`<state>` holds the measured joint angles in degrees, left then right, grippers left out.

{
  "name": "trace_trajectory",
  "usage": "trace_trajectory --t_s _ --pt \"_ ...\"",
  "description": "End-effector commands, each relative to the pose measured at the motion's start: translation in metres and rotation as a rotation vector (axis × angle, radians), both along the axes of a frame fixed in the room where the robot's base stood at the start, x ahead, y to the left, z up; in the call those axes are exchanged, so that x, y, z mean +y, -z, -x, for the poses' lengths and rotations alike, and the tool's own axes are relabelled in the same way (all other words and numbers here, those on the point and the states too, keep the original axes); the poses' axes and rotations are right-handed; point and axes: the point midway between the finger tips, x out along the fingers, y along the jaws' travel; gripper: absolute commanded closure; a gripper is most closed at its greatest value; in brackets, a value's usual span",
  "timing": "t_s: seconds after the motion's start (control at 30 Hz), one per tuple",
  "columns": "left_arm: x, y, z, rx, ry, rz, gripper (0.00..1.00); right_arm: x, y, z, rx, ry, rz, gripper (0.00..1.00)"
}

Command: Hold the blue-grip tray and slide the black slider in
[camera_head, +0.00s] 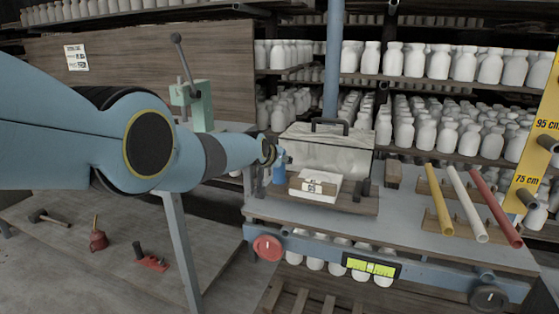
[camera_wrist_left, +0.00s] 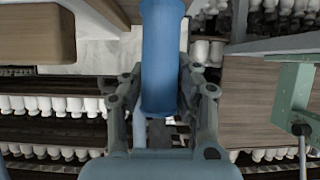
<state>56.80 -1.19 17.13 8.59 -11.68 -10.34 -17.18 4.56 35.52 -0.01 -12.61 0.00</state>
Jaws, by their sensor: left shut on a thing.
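In the head view, my left gripper (camera_head: 270,152) is at the left end of the workbench, at a blue upright grip (camera_head: 279,169). The left wrist view shows this blue grip (camera_wrist_left: 163,60) as a smooth cylinder between the fingers of my left gripper (camera_wrist_left: 163,108), which is shut on it. Just right of the grip is a low tray-like block (camera_head: 313,195) with a wooden front, white top and label. A dark upright piece (camera_head: 363,187) stands at its right; I cannot tell whether it is the black slider. My right gripper is not in view.
A pale cover with a black handle (camera_head: 330,123) stands behind. Yellow, white and red rods (camera_head: 466,205) lie on racks at the bench's right. A green lever press (camera_head: 196,100) stands at left. Shelves of white bottles fill the back. The bench middle (camera_head: 410,225) is clear.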

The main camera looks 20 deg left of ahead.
Motion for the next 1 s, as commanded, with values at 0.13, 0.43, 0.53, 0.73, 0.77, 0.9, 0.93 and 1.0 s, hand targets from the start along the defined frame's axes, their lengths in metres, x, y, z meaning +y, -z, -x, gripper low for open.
trace_trajectory --t_s 0.13,0.43,0.53,0.73,0.77,0.9,0.93,1.0 --pt "0.0 0.0 -0.001 -0.006 -0.001 0.003 1.0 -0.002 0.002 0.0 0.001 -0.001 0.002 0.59" --pt "0.0 0.019 0.001 -0.005 -0.001 0.003 1.0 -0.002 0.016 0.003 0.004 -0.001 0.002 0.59" --pt "0.0 0.022 0.001 -0.005 -0.001 0.003 1.0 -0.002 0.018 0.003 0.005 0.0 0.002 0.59" --pt "0.0 0.021 0.001 -0.006 -0.001 0.003 1.0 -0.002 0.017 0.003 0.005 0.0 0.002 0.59" --pt "0.0 0.02 0.001 -0.006 -0.001 0.003 1.0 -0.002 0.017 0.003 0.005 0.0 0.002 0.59" --pt "0.0 0.02 0.001 -0.006 -0.001 0.003 1.0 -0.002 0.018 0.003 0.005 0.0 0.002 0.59" --pt "0.0 0.02 0.001 -0.005 -0.001 0.003 1.0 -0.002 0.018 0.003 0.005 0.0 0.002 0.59" --pt "0.0 0.02 0.001 -0.006 -0.001 0.003 1.0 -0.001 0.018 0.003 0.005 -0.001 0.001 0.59"
